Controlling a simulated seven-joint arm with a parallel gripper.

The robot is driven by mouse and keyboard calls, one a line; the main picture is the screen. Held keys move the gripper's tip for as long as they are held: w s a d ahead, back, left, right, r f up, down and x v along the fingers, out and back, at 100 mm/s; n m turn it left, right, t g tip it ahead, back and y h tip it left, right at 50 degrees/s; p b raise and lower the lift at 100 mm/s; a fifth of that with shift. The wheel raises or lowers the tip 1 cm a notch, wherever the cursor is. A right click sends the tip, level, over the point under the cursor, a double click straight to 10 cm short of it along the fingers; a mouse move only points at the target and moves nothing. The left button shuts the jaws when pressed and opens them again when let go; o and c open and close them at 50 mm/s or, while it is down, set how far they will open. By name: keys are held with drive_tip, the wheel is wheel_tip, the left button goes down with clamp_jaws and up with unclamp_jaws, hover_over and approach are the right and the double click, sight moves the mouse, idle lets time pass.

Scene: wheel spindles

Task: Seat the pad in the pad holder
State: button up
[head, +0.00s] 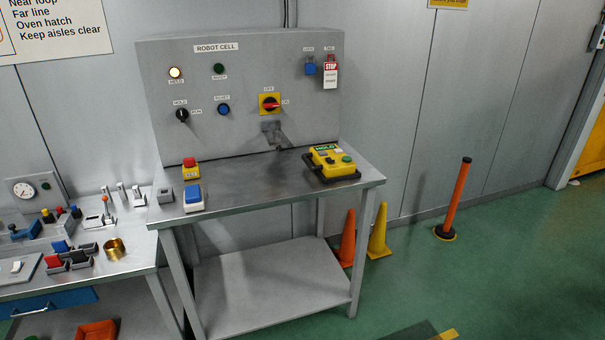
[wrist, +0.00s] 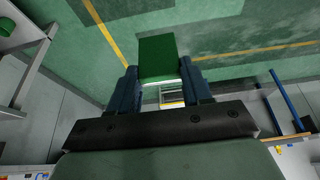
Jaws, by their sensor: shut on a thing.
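In the wrist view, my gripper (wrist: 160,88) is shut on a plain dark green block (wrist: 160,57), which sticks out beyond the fingertips. It may be the pad; its shape does not settle this. The dark blue fingers stand on either side of it. My gripper and the block do not show in the head view. I cannot make out a pad holder for certain in either view.
In the head view, a grey bench (head: 255,187) carries a yellow control box (head: 331,160) and a blue-topped button box (head: 193,198). A side table (head: 110,265) with small parts stands at left.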

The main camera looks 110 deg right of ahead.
drive_tip(key=s+d+r+m+g+h, duration=0.1)
drive_tip(key=s+d+m, duration=0.3)
drive_tip(key=d, duration=1.9)
drive_tip(key=s+d+m+h, duration=0.2)
drive_tip(key=s+d+m, duration=0.25)
drive_tip(key=d, duration=1.95)
drive_tip(key=s+d+r+m+g, duration=0.15)
drive_tip(key=s+d, duration=0.55)
drive_tip(key=d, duration=0.9)
drive_tip(key=s+d+r+m+h, duration=0.1)
drive_tip(key=s+d+m, duration=0.1)
drive_tip(key=s+d, duration=0.95)
drive_tip(key=s+d+r+m+g, duration=0.15)
drive_tip(key=s+d, duration=0.25)
drive_tip(key=d, duration=1.5)
drive_tip(key=w+d+m, duration=0.3)
drive_tip(key=d, duration=0.9)
drive_tip(key=shift+m+h, duration=0.3)
drive_tip(key=shift+m, duration=0.45)
drive_tip(key=shift+s+a+f, duration=0.1)
drive_tip(key=shift+s+f, duration=0.05)
drive_tip(key=shift+f, duration=2.3)
drive_tip(key=shift+s+f, duration=0.15)
drive_tip(key=shift+f, duration=2.25)
drive_tip(key=shift+f, duration=0.2)
drive_tip(key=o, duration=1.1)
